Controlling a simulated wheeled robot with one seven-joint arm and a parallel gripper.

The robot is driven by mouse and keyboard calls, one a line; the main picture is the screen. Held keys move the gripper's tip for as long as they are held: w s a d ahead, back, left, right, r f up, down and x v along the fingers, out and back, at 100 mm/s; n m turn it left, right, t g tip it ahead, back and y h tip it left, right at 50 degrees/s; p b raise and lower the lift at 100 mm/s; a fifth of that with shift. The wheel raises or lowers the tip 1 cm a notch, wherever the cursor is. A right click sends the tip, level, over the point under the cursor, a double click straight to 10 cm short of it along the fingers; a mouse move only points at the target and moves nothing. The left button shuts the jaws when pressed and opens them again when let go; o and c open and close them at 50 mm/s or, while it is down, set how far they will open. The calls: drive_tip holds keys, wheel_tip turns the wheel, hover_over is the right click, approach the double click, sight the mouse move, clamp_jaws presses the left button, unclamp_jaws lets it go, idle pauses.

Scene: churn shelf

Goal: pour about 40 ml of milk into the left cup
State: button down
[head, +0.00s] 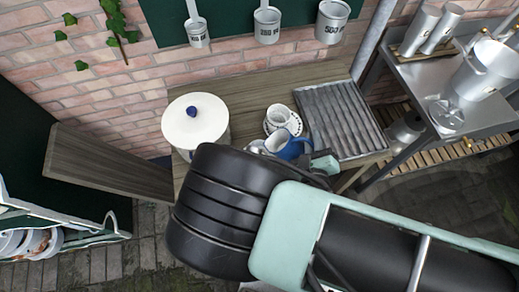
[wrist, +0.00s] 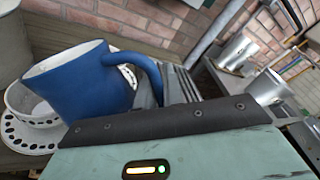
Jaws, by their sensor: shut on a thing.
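The blue jug (head: 290,148) is held at its handle by my gripper (head: 312,160), which is mostly hidden behind my arm. In the wrist view the jug (wrist: 88,85) appears tilted, its rim leaning left, above and close to a white cup with black dots (wrist: 35,106). I cannot tell whether they touch. No milk or stream is visible. In the head view a white cup (head: 278,114) stands on a dotted saucer behind the jug. A greyish rounded shape (head: 255,147) lies left of the jug, partly hidden; I cannot tell what it is.
A large white pot with a blue knob (head: 195,122) stands left on the wooden table (head: 245,92). A ribbed metal tray (head: 345,118) lies on the right. Metal vessels stand on a side bench (head: 455,75). Measuring cups (head: 267,22) hang above. My arm hides the table's front.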

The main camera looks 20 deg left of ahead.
idle(0.5)
drive_tip(key=shift+w+d+f+m, duration=0.1)
drive_tip(key=shift+d+f+m, duration=0.2)
drive_tip(key=shift+f+m, duration=0.15)
drive_tip(key=d+f+m+t+y+b, duration=0.1)
drive_tip(key=d+f+m+b, duration=0.2)
drive_tip(key=f+m+b, duration=0.2)
drive_tip(key=shift+w+d+f+m, duration=0.25)
drive_tip(key=shift+f+m, duration=0.7)
drive_tip(key=shift+f, duration=1.1)
drive_tip(key=shift+a, duration=0.1)
